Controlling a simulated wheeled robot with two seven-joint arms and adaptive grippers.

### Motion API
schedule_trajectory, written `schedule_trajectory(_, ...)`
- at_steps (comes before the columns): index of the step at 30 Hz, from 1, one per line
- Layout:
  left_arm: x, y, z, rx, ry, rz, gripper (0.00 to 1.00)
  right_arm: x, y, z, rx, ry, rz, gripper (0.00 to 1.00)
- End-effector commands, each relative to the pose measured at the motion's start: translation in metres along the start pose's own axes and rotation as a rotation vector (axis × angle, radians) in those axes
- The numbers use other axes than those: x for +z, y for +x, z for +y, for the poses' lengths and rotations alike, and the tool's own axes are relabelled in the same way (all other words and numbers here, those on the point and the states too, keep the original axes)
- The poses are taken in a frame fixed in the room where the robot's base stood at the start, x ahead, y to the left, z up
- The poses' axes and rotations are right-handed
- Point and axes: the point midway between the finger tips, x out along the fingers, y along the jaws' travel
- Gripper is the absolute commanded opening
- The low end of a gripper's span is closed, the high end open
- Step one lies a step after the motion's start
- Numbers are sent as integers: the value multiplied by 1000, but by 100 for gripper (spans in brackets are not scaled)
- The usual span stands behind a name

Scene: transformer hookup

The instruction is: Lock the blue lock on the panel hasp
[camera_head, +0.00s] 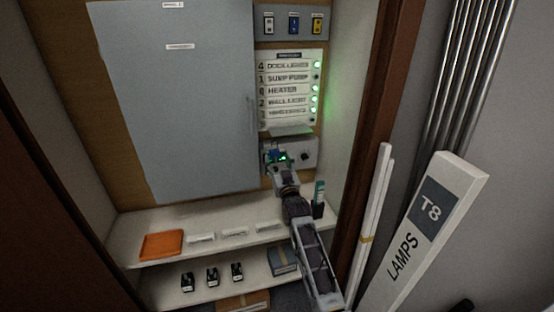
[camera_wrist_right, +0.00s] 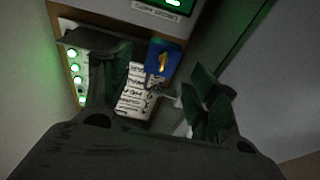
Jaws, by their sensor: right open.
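The blue lock (camera_wrist_right: 164,57), a blue block with a yellow mark on its face, shows in the right wrist view between and beyond my fingertips. A thin grey piece shows just below it; I cannot tell whether this is its shackle or the hasp. My right gripper (camera_head: 279,157) is at the grey box (camera_head: 304,152) under the switch list, its fingers spread on either side of the lock. I cannot tell whether they touch it. In the head view the gripper mostly hides the lock and hasp. My left gripper is not in view.
The labelled panel (camera_head: 288,91) with green lights is above the box. A large grey door (camera_head: 180,110) stands to the left. Below, a shelf (camera_head: 220,222) bears an orange tray (camera_head: 162,245) and a dark upright item (camera_head: 318,199). A T8 lamps carton (camera_head: 425,230) leans at right.

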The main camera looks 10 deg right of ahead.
Motion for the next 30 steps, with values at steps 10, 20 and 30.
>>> schedule_trajectory(10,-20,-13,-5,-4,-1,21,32,-4,-16,0,0,0,-1,60)
schedule_trajectory(20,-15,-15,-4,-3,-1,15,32,-5,-21,0,0,0,0,60)
schedule_trajectory(30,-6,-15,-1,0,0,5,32,-4,-24,0,0,0,0,60)
